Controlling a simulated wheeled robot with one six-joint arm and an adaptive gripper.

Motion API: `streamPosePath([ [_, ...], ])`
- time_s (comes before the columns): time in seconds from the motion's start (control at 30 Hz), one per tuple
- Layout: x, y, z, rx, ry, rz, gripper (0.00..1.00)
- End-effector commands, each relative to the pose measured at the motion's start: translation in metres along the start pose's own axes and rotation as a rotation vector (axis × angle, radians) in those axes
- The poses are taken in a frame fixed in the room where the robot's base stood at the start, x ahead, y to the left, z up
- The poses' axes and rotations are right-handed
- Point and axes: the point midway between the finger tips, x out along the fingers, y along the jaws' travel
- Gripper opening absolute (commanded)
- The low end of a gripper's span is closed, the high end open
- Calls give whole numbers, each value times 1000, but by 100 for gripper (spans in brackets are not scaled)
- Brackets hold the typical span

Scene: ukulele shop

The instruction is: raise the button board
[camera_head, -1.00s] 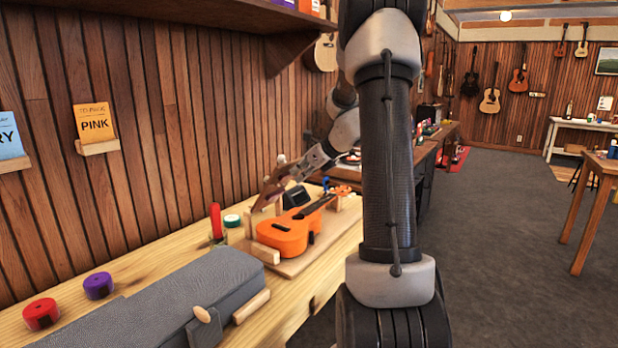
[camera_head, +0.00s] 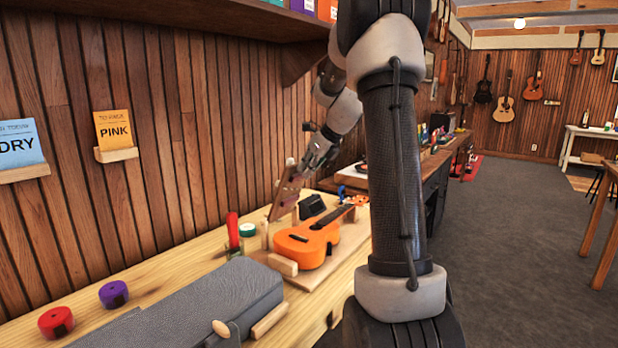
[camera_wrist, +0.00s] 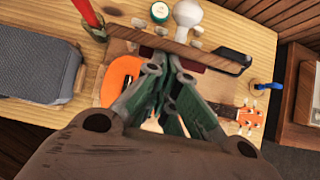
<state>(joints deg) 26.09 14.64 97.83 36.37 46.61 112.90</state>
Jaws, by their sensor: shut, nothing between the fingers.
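The button board, a brown wooden panel (camera_head: 286,192), stands steeply tilted on the bench behind the orange ukulele (camera_head: 308,242). In the wrist view the board (camera_wrist: 128,37) shows nearly edge-on, as a long strip with a white knob (camera_wrist: 187,13) and small pale pieces beyond it. My gripper (camera_head: 305,163) is shut and empty at the upper part of the board, on the ukulele side. In the wrist view its fingertips (camera_wrist: 168,62) are close to the board; I cannot tell if they touch. The gripper hides part of the ukulele there.
A red upright tool (camera_head: 233,230) and a green-rimmed tape roll (camera_head: 247,230) stand left of the board. A grey case (camera_head: 205,300) and red (camera_head: 56,322) and purple (camera_head: 113,294) rolls lie nearer. The shelf (camera_head: 220,12) overhangs above; open floor lies right.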

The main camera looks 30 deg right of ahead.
Motion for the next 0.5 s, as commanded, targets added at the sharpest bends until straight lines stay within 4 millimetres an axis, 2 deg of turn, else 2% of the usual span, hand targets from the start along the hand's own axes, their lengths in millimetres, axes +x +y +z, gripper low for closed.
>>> streamPosePath([
  [0.03,1,2,11,-8,37,2,0],
  [0.3,13,1,60,-3,38,3,0],
  [0.5,25,0,90,-1,38,2,0],
])
